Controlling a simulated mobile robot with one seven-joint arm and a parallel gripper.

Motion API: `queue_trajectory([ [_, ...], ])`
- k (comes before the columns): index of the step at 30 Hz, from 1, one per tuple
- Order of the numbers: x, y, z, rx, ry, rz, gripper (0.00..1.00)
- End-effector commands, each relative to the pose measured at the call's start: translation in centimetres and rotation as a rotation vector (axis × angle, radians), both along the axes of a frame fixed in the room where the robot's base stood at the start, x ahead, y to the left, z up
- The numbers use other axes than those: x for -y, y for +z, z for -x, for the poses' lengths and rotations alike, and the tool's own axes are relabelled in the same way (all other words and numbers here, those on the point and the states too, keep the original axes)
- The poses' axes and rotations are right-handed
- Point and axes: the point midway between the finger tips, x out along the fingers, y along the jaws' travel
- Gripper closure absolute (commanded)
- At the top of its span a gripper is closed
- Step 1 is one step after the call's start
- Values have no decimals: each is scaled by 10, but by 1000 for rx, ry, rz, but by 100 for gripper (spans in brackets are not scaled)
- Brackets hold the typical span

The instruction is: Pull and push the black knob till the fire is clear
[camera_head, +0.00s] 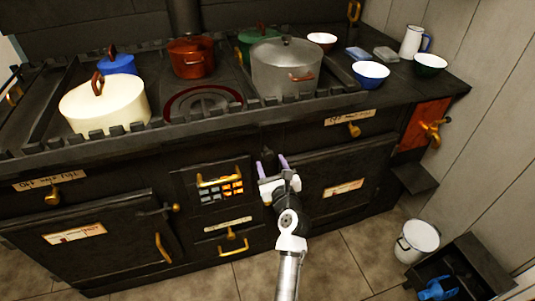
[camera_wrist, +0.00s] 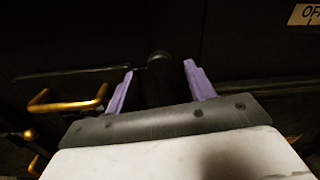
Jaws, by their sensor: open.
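My gripper (camera_head: 271,164) is open, its two purple fingers pointing at the dark front of the stove, right of the fire grate. In the wrist view, a dark round shape that looks like the black knob (camera_wrist: 159,64) shows between the fingertips (camera_wrist: 158,72). It stands apart from both fingers; how deep it lies between them I cannot tell. In the head view I cannot make the knob out against the black stove. The fire (camera_head: 231,186) glows orange behind the grate bars, brighter on the right, with greyish panes at the left.
A brass handle (camera_wrist: 70,101) juts out left of the fingers. The stove top holds a cream pot (camera_head: 104,107), a red pot (camera_head: 190,58) and a large grey pot (camera_head: 285,75). A white bucket (camera_head: 416,241) stands on the floor at the right. The floor (camera_head: 345,262) before the stove is clear.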

Motion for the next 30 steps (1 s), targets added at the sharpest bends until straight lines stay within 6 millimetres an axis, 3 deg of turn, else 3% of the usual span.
queue_trajectory([
  [3,-6,1,-21,1,0,0,46],
  [9,-11,0,-40,0,0,0,46],
  [20,-12,0,-43,-1,-1,1,46],
  [30,-12,0,-43,0,-1,1,91],
])
